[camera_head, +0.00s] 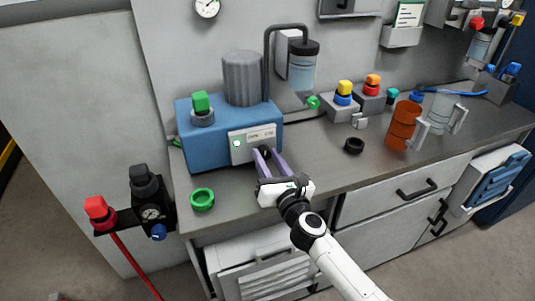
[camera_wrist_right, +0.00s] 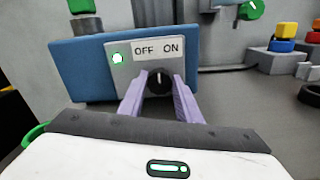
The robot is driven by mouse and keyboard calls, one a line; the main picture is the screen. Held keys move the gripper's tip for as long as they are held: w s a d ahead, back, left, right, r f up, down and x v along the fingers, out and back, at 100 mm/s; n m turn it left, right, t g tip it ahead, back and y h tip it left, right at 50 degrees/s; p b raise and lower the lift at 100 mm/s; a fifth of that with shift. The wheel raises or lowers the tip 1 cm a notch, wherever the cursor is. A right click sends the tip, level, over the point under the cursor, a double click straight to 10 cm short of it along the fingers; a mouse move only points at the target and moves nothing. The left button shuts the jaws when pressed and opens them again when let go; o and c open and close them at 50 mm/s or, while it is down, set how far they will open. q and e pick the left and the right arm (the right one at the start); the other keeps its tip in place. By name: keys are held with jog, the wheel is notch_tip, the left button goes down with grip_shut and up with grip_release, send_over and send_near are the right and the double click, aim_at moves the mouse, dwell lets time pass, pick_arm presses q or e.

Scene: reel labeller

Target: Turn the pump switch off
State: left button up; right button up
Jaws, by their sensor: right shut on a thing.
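The pump switch is a black rotary knob (camera_wrist_right: 159,82) on the light grey panel (camera_wrist_right: 121,76) of the blue pump box (camera_head: 205,151). The label (camera_wrist_right: 158,49) above it reads OFF on the left and ON on the right. A round lamp (camera_wrist_right: 118,59) left of the label glows green. My right gripper (camera_head: 265,154) reaches the panel from the front; its purple fingers are shut on the knob, one at each side, and partly hide it. The knob's white mark seems to point roughly upward; I cannot tell its exact setting. My left gripper is out of view.
A green ring (camera_head: 202,199) lies on the bench left of my right gripper, and a black ring (camera_head: 354,146) lies to the right. A grey cylinder (camera_head: 243,79) stands on the pump box. Orange (camera_head: 403,124) and clear (camera_head: 439,111) containers stand further right.

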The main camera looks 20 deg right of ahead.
jog(key=n, duration=0.4)
jog(key=shift+n, duration=0.3)
jog(key=n, duration=0.4)
jog(key=shift+a+n, duration=0.15)
jog(key=shift+n, duration=0.25)
jog(key=o, duration=1.1)
jog(key=shift+c, duration=0.2)
jog(key=s, duration=1)
jog(key=shift+s+d, duration=0.2)
